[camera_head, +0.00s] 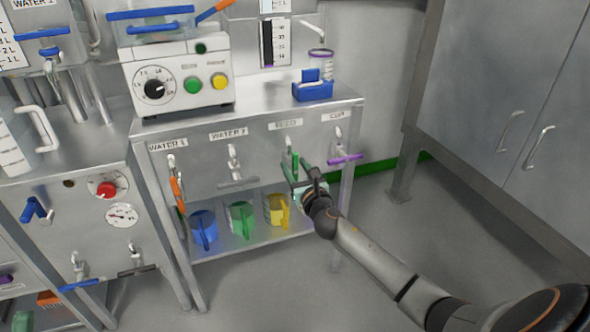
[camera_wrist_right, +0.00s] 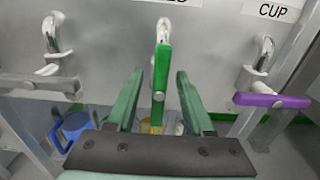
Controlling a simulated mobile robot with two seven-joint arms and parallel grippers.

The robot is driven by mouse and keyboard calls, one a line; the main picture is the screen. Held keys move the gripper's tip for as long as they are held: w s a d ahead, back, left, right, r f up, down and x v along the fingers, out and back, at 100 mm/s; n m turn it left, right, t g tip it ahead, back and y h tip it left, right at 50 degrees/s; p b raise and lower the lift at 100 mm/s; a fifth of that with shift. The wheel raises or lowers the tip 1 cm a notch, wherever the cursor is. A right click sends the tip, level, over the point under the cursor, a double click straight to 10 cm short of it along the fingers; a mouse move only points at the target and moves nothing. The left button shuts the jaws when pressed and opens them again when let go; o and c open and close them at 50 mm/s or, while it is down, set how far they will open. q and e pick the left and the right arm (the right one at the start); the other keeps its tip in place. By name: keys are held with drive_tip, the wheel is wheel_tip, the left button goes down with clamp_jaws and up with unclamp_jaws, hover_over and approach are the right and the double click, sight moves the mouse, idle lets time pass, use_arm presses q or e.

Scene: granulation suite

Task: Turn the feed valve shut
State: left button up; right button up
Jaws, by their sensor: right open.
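The feed valve (camera_head: 289,150) is on the grey front panel under the FEED label (camera_head: 285,123). Its green lever points down, and it also shows in the right wrist view (camera_wrist_right: 162,72). My right gripper (camera_head: 296,172) is open in front of the panel. In the right wrist view its two green fingers (camera_wrist_right: 160,88) stand apart, one on each side of the lever as seen from there. Gaps show between lever and fingers; whether the lever lies fully between them in depth is unclear. My left gripper is in no view.
The purple cup valve lever (camera_head: 345,159) lies sideways to the right. The grey water 2 lever (camera_head: 238,182) and orange water 1 lever (camera_head: 177,192) are to the left. Blue (camera_head: 203,227), green (camera_head: 241,216) and yellow (camera_head: 276,209) jugs stand on the shelf below.

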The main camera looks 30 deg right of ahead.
drive_tip(key=shift+w, duration=0.1)
drive_tip(key=shift+c, duration=0.3)
clamp_jaws()
